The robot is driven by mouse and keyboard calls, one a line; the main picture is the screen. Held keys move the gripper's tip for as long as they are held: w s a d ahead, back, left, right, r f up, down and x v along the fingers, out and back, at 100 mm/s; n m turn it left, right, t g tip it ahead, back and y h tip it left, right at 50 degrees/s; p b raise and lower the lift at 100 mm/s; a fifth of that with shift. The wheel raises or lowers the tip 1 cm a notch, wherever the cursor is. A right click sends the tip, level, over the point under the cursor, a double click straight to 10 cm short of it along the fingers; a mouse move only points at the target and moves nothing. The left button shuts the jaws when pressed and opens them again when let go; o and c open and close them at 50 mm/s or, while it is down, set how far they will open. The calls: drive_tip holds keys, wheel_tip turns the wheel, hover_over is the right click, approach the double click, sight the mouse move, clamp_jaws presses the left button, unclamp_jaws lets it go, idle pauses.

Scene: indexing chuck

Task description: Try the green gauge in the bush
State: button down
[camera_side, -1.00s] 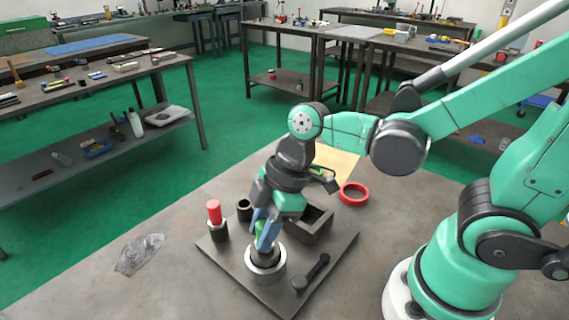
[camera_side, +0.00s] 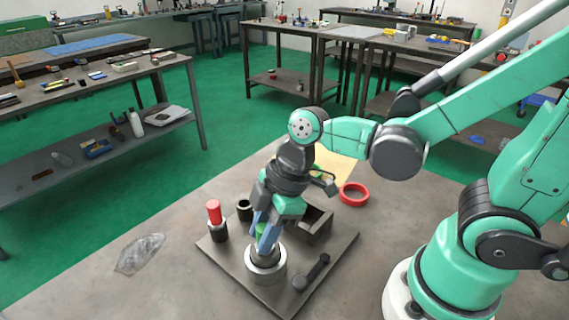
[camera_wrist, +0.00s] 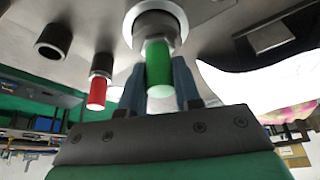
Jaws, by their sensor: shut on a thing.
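The green gauge (camera_wrist: 159,62) is between the blue fingers of my gripper (camera_wrist: 160,88), which is shut on it in the wrist view. In the side view the gauge (camera_side: 261,230) is largely hidden by the fingers (camera_side: 265,238). My gripper is directly above the round metal chuck (camera_side: 266,272), pointing down. The chuck's ring (camera_wrist: 150,20) with the bush inside surrounds the gauge's far end in the wrist view. The bush is mostly hidden, and I cannot tell how deep the gauge sits in it.
A red gauge (camera_side: 214,212) stands in a dark holder on the base plate (camera_side: 225,250). An empty dark holder (camera_side: 244,210) is beside it. An open box (camera_side: 318,232) is behind the chuck, and a black lever (camera_side: 311,273) is to its right. A red ring (camera_side: 353,195) lies farther back.

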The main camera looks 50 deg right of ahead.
drive_tip(key=shift+r, duration=0.1)
drive_tip(key=shift+r, duration=3.4)
